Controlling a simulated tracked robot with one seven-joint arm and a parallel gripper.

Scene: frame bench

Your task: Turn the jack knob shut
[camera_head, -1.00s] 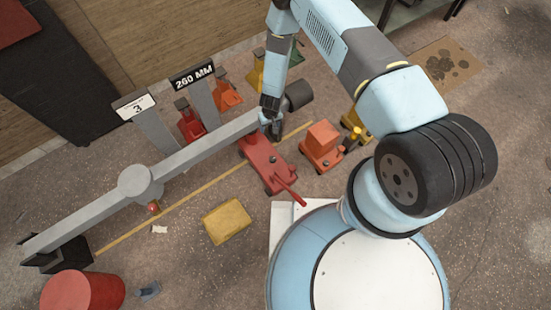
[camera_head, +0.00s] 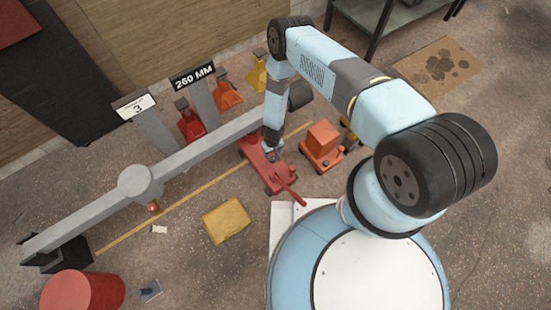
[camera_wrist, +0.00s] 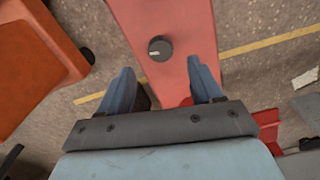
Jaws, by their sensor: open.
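The red floor jack (camera_head: 265,167) stands under the right part of the long grey beam (camera_head: 200,147), its handle pointing toward my base. In the wrist view the jack's red body (camera_wrist: 168,20) runs down the middle. Its dark round knob (camera_wrist: 160,48) has a pale mark pointing left. My gripper (camera_wrist: 165,80) is open, its two blue fingers apart on either side of the jack's body. The knob lies ahead of the gap between them, and nothing is held. In the head view my gripper (camera_head: 272,158) is just over the jack and partly hides it.
Signs reading 3 (camera_head: 134,104) and 260 MM (camera_head: 193,75) stand behind the beam. A yellow box (camera_head: 227,221) and red drum (camera_head: 83,292) are on the floor.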

